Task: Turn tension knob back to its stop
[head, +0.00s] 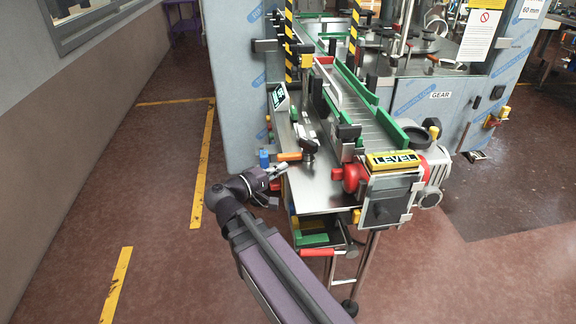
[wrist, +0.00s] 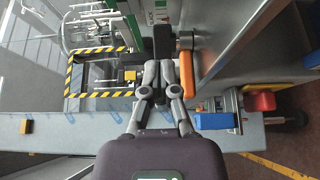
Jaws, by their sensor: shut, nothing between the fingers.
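My gripper (head: 283,168) is at the near left edge of the conveyor's metal plate (head: 322,192), its grey fingers together and empty. In the wrist view, its fingertips (wrist: 159,68) point at a dark post-like part (wrist: 163,42); I cannot tell if they touch. An orange bar handle (head: 289,157) is close beside the fingers, just right of them in the wrist view (wrist: 187,75). A black knob-like part (head: 309,146) stands on the plate beyond the handle. No part is marked as the tension knob, so I cannot tell which it is.
A blue block (head: 264,158) and a red part (wrist: 262,102) are close to my gripper. Green guide rails (head: 357,82) line the conveyor. A yellow LEVEL box (head: 394,160) sits above the motor at right. Open floor (head: 150,215) lies to the left.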

